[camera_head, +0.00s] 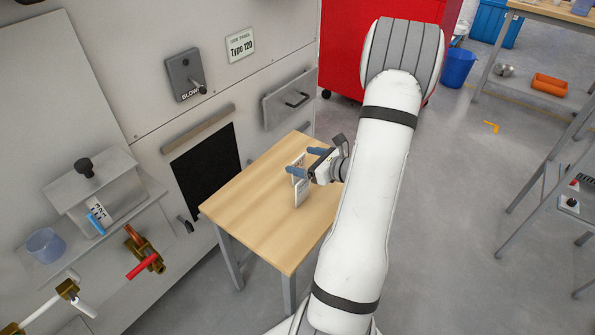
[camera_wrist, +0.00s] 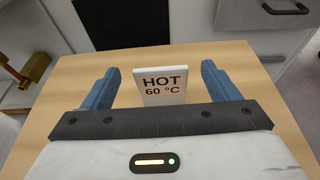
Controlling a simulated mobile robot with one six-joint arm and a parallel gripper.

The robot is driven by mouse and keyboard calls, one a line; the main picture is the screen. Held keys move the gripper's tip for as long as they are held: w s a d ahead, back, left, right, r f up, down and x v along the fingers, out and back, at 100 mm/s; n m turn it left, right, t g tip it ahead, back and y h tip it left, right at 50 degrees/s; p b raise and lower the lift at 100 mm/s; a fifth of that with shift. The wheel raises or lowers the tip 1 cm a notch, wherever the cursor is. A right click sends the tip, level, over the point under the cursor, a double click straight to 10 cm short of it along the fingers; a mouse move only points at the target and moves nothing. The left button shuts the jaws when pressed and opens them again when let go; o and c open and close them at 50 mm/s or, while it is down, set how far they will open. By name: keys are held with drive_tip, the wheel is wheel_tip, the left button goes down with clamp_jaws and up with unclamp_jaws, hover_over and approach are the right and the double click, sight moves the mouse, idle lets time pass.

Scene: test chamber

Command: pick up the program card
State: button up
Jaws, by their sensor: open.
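The program card (camera_wrist: 165,97) is a white upright card that reads "HOT 60 °C" in the wrist view. It stands on the wooden table, and in the head view the card (camera_head: 302,194) is partly covered by a blue finger. My gripper (camera_wrist: 160,70) has its two blue fingers apart, one on each side of the card, with gaps on both sides. In the head view my gripper (camera_head: 302,161) reaches in level from the right, low over the table. The card's lower edge is hidden by the gripper body in the wrist view.
The wooden table (camera_head: 257,205) is otherwise bare. Behind it is a grey machine wall with a dark opening (camera_head: 207,172) and a drawer with a handle (camera_head: 292,98). A shelf with a blue cup (camera_head: 45,245) and brass valve (camera_head: 146,249) is at left. A red cabinet (camera_head: 340,45) stands behind.

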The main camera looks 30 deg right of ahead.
drive_tip(key=c, duration=1.4)
